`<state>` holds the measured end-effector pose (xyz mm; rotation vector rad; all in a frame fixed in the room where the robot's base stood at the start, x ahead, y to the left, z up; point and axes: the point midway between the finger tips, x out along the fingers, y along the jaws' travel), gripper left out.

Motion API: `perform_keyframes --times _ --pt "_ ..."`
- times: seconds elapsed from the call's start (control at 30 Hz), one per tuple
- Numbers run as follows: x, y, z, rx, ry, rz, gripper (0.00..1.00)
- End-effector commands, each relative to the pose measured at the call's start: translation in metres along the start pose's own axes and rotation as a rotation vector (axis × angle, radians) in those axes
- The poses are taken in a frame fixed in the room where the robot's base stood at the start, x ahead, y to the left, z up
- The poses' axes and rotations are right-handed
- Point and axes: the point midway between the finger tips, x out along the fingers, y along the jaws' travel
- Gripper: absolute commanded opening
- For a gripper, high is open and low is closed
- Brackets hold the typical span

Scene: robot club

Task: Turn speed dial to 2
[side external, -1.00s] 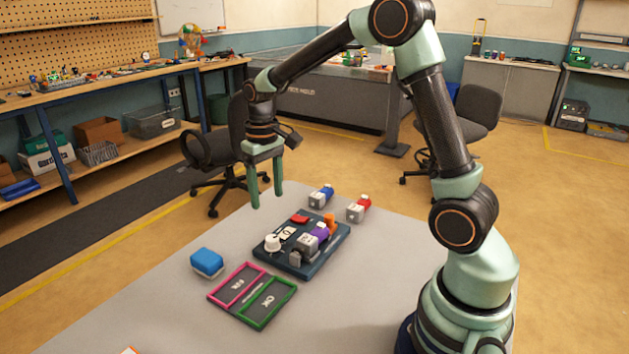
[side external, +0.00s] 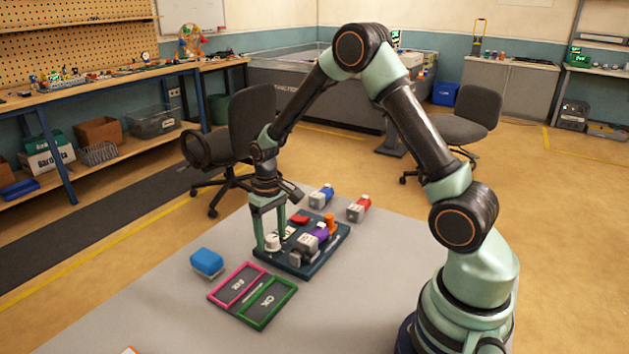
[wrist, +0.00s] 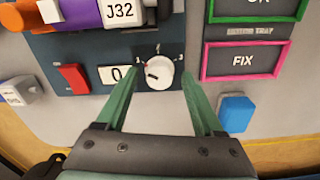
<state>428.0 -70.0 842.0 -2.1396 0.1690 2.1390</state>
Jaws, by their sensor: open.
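The speed dial, a white round knob, sits on the dark panel board at its near left corner in the side view (side external: 272,242). In the wrist view the knob (wrist: 161,73) has a dark mark towards its left side; the scale figures around it are too small to read surely. A small display (wrist: 117,75) beside it reads 0. My gripper (side external: 271,242) is open and lowered over the board. In the wrist view its two green fingers (wrist: 159,75) stand on either side of the knob, with a visible gap on each side.
A red switch (wrist: 73,77) and a purple motor labelled J32 (wrist: 90,14) are on the same board. The pink FIX and green OK tray (side external: 250,293) lies in front, a blue block (side external: 207,262) to the left. Blue (side external: 321,196) and red (side external: 358,208) motors stand behind.

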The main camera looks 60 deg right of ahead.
Motion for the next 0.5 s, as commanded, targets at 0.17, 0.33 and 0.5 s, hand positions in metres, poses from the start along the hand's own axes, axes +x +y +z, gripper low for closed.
perform_keyframes --times 0.17,0.33,0.5 --pt "-0.0002 0.0000 -0.0001 0.000 0.000 0.000 0.62" --pt "-0.0003 -0.0002 0.0000 0.000 0.000 0.000 0.00" --pt "-0.0005 -0.0005 0.0000 0.002 0.000 0.000 0.00"
